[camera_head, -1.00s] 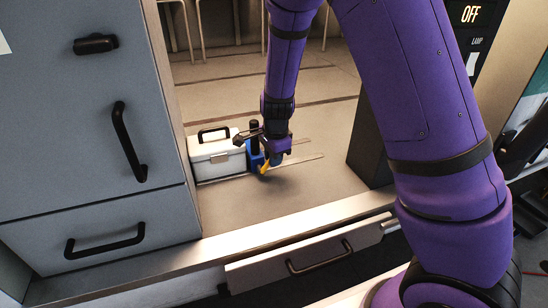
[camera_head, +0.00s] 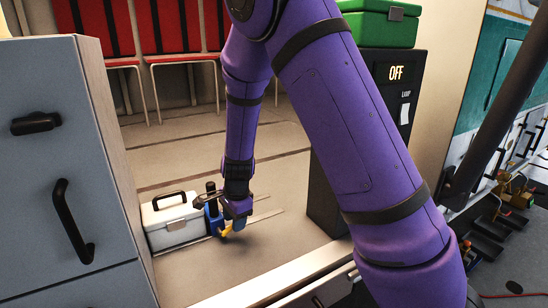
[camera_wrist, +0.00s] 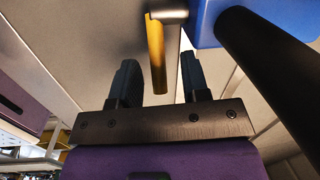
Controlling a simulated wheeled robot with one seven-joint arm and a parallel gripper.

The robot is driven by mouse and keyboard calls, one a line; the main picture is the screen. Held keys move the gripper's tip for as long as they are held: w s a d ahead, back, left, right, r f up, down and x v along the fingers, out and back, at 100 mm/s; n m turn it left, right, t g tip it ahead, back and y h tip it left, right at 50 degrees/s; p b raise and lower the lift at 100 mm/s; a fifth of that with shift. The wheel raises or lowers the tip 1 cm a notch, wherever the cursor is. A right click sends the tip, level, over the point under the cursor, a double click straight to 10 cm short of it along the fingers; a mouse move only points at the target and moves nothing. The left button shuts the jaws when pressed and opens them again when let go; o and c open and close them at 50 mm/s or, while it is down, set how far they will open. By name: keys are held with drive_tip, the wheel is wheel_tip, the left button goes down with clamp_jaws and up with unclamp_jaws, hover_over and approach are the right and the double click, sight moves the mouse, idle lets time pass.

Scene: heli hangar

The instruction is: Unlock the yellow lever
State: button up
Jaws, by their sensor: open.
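The yellow lever (camera_wrist: 156,55) hangs from a metal fitting beside a blue body (camera_wrist: 265,18) in the wrist view. In the head view the lever (camera_head: 227,230) shows as a small yellow piece at the foot of the blue device (camera_head: 213,222), just right of a white case. My gripper (camera_wrist: 157,82) is open, with one dark finger on each side of the lever's lower end in the wrist view. I cannot tell whether either finger touches it. In the head view my gripper (camera_head: 232,222) is low over the floor at the device and partly hides it.
A white case (camera_head: 173,225) with a black handle stands left of the device. A grey cabinet (camera_head: 60,160) is at the left. A dark box with an OFF display (camera_head: 375,130) stands right, under a green case (camera_head: 385,25). Red seats (camera_head: 165,30) line the back.

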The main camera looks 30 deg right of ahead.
drive_tip(key=shift+d+f+y, duration=0.25)
drive_tip(key=shift+d+y, duration=0.1)
drive_tip(key=shift+y, duration=0.35)
